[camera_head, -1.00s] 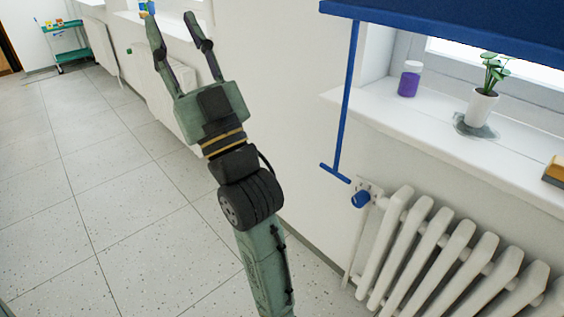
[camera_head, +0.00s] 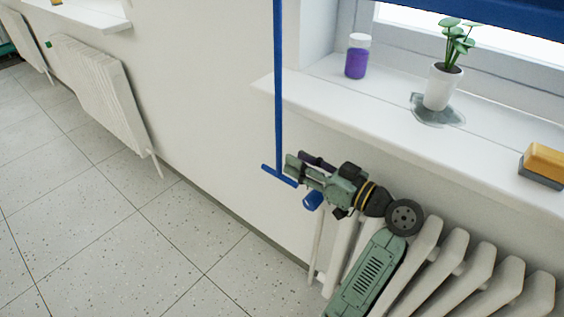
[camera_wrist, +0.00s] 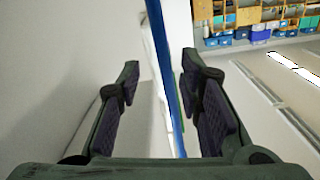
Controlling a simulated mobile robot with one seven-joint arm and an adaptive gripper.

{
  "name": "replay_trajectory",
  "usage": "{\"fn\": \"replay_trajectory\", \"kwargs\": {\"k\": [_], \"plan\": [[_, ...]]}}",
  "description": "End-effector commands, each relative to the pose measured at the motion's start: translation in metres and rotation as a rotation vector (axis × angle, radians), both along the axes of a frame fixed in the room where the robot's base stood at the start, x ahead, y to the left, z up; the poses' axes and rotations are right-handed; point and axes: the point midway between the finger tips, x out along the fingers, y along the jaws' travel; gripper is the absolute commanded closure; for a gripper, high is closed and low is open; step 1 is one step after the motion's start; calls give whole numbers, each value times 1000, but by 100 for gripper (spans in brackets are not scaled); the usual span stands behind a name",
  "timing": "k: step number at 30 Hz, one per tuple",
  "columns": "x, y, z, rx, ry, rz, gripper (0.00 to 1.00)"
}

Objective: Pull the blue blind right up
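The blue blind (camera_head: 510,14) hangs across the top of the window, with a strip of bright window below it. Its long blue pull rod (camera_head: 278,95) hangs straight down beside the window sill and ends in a blue crossbar (camera_head: 281,176). My gripper (camera_head: 297,163) is open, its fingertips pointing left close to the rod's lower end, just above the crossbar. In the wrist view, the rod (camera_wrist: 163,60) shows between the two spread fingers of my gripper (camera_wrist: 157,85). It touches neither finger that I can see.
The white sill (camera_head: 400,108) holds a purple jar (camera_head: 356,58), a potted plant (camera_head: 440,85) and a yellow-topped block (camera_head: 543,163). A white radiator (camera_head: 465,265) with a blue valve knob (camera_head: 313,200) stands below, close under my arm. The floor at left is clear.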

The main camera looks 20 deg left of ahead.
Motion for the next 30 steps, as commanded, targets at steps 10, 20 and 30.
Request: {"fn": "replay_trajectory", "kwargs": {"k": [10,20,30], "plan": [[-1,1,-53,0,11,3,67],[13,41,-76,0,2,5,67],[25,70,-78,0,1,0,67]]}}
